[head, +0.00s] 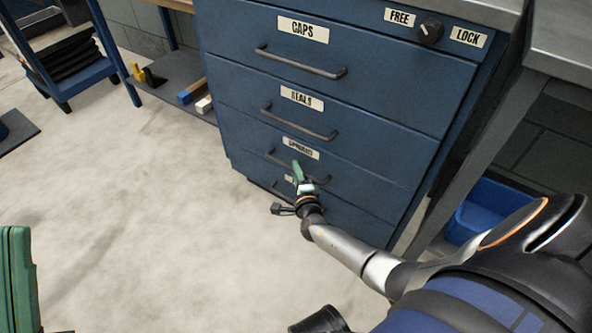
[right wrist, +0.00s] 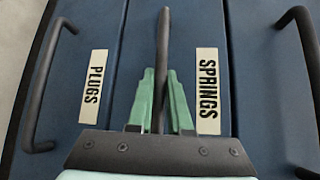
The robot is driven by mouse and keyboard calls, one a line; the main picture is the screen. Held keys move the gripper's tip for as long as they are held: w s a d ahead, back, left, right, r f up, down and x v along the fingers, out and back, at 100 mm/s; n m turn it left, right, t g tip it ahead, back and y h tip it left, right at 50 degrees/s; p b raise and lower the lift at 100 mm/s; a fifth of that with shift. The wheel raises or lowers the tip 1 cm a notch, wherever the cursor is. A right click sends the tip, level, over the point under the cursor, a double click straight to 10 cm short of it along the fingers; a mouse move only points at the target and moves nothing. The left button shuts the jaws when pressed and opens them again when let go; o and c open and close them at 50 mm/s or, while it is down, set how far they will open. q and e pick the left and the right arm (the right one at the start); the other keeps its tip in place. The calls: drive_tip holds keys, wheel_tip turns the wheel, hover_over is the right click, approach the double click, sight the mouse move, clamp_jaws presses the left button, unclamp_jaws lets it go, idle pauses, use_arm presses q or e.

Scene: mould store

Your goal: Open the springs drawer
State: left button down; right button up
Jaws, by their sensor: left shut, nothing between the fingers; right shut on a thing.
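The springs drawer (head: 345,176) is the third one down in the blue cabinet, and its front looks flush with the others. Its label (right wrist: 208,90) reads SPRINGS in the right wrist view. My right gripper (head: 302,178) is at this drawer's dark bar handle (head: 323,180). In the right wrist view its green fingers (right wrist: 162,100) are shut on the handle (right wrist: 164,45), one on each side.
The caps drawer (head: 375,75) and seals drawer (head: 370,130) above look shut; the plugs drawer (right wrist: 85,30) is below. A dark knob (head: 431,30) sits between FREE and LOCK labels; its setting is unclear. A blue bin (head: 490,210) stands at right.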

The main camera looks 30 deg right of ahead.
clamp_jaws()
idle(0.8)
use_arm(q)
drive_tip(key=shift+r, duration=0.1)
use_arm(e)
drive_tip(key=shift+s, duration=0.1)
